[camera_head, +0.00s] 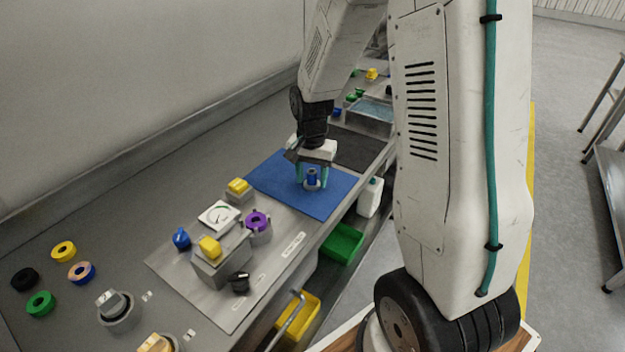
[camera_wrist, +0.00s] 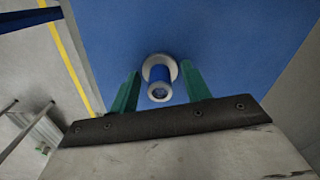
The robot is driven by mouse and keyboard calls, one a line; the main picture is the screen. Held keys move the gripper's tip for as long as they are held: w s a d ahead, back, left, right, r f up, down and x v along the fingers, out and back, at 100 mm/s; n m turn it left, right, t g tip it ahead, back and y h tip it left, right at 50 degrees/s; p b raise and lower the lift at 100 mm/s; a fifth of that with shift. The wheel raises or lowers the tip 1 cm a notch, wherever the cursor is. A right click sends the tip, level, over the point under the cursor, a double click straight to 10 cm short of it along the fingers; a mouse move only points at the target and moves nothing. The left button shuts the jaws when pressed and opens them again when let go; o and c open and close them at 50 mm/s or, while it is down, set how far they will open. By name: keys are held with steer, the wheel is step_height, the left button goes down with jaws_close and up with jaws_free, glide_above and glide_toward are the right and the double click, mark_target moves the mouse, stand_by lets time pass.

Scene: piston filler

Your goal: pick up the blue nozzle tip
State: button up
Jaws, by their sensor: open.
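The blue nozzle tip (camera_head: 312,176) stands upright on the blue mat (camera_head: 275,182), with a pale round flange at its base. In the wrist view the nozzle tip (camera_wrist: 158,76) shows nearly end on, with a light ring and an opening at its near end. My gripper (camera_head: 311,181) is over the mat with its green fingers on either side of the nozzle tip. In the wrist view my gripper (camera_wrist: 160,68) is open, with a gap visible between each finger and the nozzle tip.
A metal plate with a gauge (camera_head: 219,216), a purple ring (camera_head: 257,221), yellow blocks and a blue knob (camera_head: 181,238) lies left of the mat. Loose coloured rings (camera_head: 63,251) are farther left. A dark mat (camera_head: 355,150) and clear tray (camera_head: 370,112) are beyond. Green (camera_head: 342,243) and yellow bins sit below the edge.

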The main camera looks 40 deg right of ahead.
steer(key=c, duration=0.7)
steer(key=shift+r, duration=0.15)
